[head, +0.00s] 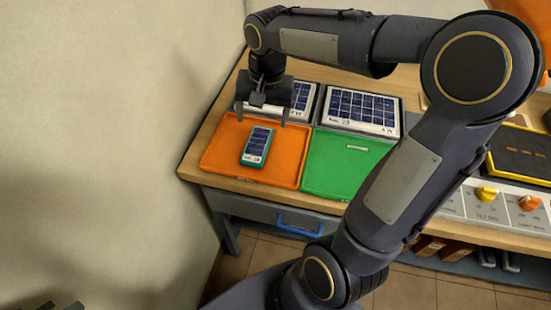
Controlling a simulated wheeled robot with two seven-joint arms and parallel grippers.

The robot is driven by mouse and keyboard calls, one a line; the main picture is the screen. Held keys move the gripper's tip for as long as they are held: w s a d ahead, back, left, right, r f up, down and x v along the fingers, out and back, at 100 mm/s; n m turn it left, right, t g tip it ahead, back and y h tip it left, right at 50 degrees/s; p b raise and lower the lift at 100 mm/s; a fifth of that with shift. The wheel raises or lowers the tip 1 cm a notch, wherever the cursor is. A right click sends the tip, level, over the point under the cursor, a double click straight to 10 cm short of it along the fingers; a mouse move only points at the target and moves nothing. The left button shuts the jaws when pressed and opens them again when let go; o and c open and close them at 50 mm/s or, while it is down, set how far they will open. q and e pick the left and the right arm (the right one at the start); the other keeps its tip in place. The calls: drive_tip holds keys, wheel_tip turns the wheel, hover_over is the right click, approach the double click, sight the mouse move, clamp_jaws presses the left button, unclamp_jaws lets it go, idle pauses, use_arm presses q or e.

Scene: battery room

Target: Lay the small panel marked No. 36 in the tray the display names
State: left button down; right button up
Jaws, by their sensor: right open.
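A small solar panel (257,147) with a teal frame and dark blue cells lies flat in the orange tray (218,160). Its white label faces the front, but the number is too small to read surely. The green tray (330,178) is right beside it and holds no panel in its visible part. My right gripper (263,119) points down over the back of the orange tray, above and behind the small panel. Its fingers are apart with nothing between them. No display text is readable. My left gripper is not in view.
Two larger panels (361,108) lie behind the trays, one partly hidden by my right gripper. A control strip with a yellow knob (487,193) and an orange knob (529,202) is at the right. A blue drawer handle (298,222) is below. The wall is close at left.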

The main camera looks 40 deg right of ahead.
drive_tip(key=s+a+f+n+t+y, duration=0.1)
drive_tip(key=s+a+n+t+y, duration=0.2)
drive_tip(key=s, duration=1.4)
drive_tip(key=a+n+t, duration=0.1)
drive_tip(key=a+n, duration=0.2)
drive_tip(key=shift+a+f+t, duration=0.15)
drive_tip(key=shift+a+t, duration=0.05)
drive_tip(key=shift+t, duration=0.1)
